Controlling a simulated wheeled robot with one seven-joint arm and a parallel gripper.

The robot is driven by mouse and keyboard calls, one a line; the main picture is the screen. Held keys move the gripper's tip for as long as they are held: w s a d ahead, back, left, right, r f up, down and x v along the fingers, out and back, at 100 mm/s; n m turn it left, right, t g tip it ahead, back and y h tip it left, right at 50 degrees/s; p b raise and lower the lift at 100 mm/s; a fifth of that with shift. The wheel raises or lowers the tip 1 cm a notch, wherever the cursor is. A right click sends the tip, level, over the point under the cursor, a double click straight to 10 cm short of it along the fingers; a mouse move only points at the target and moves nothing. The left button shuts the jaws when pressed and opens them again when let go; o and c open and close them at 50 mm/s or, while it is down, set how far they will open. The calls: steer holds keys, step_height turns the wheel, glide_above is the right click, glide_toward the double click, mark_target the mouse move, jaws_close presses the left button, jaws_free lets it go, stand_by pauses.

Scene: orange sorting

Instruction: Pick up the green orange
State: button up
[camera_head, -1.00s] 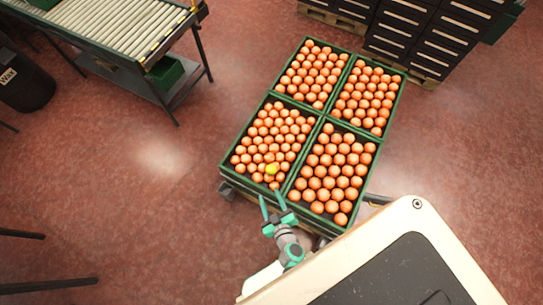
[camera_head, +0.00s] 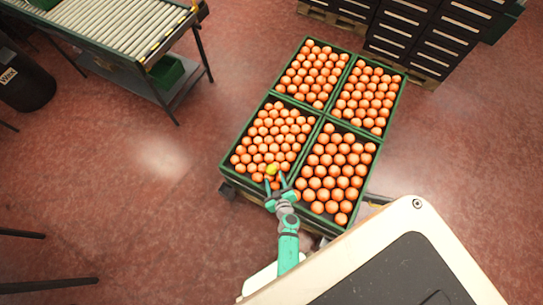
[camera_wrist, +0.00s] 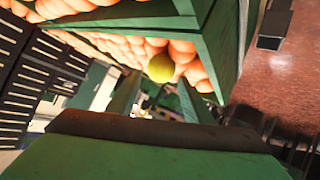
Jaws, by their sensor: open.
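The green orange (camera_head: 271,169) looks yellow-green and lies among orange fruit near the front edge of the front-left crate (camera_head: 232,177). In the wrist view the green orange (camera_wrist: 161,68) is near the middle, beside several orange ones. My gripper (camera_head: 275,181) is open, with its two fingertips just short of the green orange and spread at the crate's near edge. I cannot tell whether a finger touches any fruit.
Three more green crates of oranges adjoin it: back left (camera_head: 298,41), back right (camera_head: 402,98) and front right (camera_head: 369,170). Crate walls rise close around the fruit. A roller conveyor (camera_head: 120,25) stands at upper left, dark stacked crates (camera_head: 420,35) at upper right.

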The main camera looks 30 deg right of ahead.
mark_target(272, 173)
steer(key=shift+x, duration=2.6)
steer(key=shift+a, duration=0.1)
steer(key=shift+w, duration=0.1)
steer(key=c, duration=0.7)
